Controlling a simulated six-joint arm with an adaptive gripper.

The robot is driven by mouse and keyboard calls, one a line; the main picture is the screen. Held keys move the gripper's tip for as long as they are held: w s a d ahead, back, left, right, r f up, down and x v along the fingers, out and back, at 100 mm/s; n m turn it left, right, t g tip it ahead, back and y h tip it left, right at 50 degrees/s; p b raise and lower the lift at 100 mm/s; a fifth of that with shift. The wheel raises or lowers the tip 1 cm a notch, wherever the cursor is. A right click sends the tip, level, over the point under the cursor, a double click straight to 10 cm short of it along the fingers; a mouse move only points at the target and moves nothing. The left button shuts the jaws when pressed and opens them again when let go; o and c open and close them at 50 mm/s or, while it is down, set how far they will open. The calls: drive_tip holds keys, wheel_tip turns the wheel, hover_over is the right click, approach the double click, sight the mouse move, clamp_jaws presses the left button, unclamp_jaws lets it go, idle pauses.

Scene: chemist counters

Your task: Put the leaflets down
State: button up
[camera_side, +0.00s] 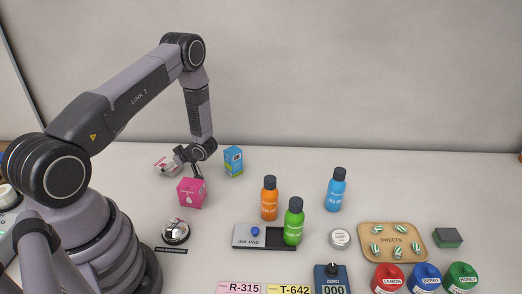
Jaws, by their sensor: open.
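My gripper (189,165) is low over the left-centre of the counter, its fingers pointing down and to the left. It is open. A white-and-pink item (166,167) lies just left of the fingers; it may be the leaflets, but it is too small to tell. I cannot tell whether the fingers touch it. A pink box (191,194) stands in front of the gripper and a blue box (233,161) stands to its right.
An orange bottle (269,198) and a green bottle (293,222) stand by the ink pad (248,236). A blue bottle (335,190) stands further right. A sweets tray (366,246), a bell (176,231) and several coloured jars occupy the front. The back right counter is clear.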

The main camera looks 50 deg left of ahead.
drive_tip(key=v, duration=1.1)
drive_tip(key=shift+w+d+r, duration=0.15)
drive_tip(key=shift+w+d, duration=0.05)
drive_tip(key=shift+d, duration=0.05)
drive_tip(key=w+d+r+m+t+h, duration=0.4)
drive_tip(key=w+r+t, duration=0.4)
drive_tip(key=w+r, duration=0.4)
drive_tip(key=d+r+m+t+h, duration=0.5)
drive_tip(key=d+r+m, duration=0.2)
drive_tip(key=d+r, duration=0.75)
drive_tip(key=s+d+r+m+h, duration=0.2)
drive_tip(key=s+d+r+m, duration=0.15)
drive_tip(key=s, duration=0.35)
drive_tip(key=s+d+r+m+h, duration=0.1)
drive_tip(key=s+d+r+m, duration=0.1)
drive_tip(key=s+r+m, duration=0.4)
drive_tip(key=s+a+f+m+g+y, duration=0.1)
drive_tip(key=s, duration=0.7)
drive_tip(key=s+a+f+m+g, duration=0.1)
drive_tip(key=s+g, duration=0.1)
drive_tip(key=s, duration=0.6)
drive_tip(key=shift+s+a+y, duration=0.3)
drive_tip(key=shift+s+y, duration=0.1)
